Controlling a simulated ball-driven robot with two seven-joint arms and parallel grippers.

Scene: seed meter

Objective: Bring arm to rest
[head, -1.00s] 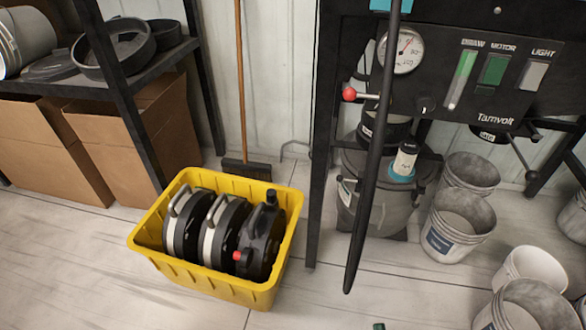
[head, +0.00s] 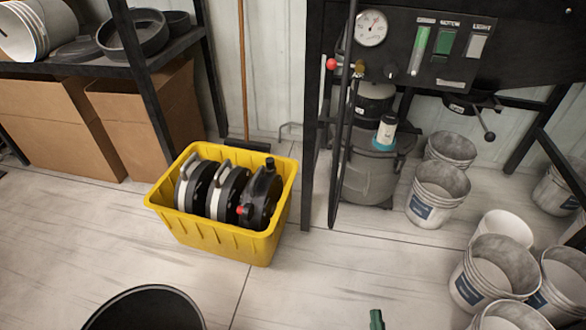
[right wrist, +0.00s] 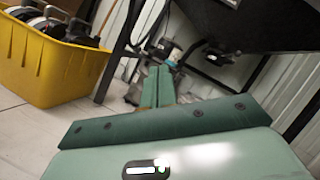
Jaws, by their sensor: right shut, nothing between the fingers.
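The tip of my right gripper (head: 376,319) shows as a small green piece at the bottom edge of the head view. In the right wrist view my right gripper (right wrist: 158,82) has its two green fingers pressed together, with nothing between them. It is in free air, pointing toward the black bench and the grey canister. My left gripper is in neither view.
A yellow crate (head: 225,238) holding several black round units stands on the floor; it also shows in the right wrist view (right wrist: 55,75). A black hose (head: 341,150) hangs before the bench panel (head: 455,60). White buckets (head: 490,270) crowd the right. A black round tub (head: 145,312) is at bottom left.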

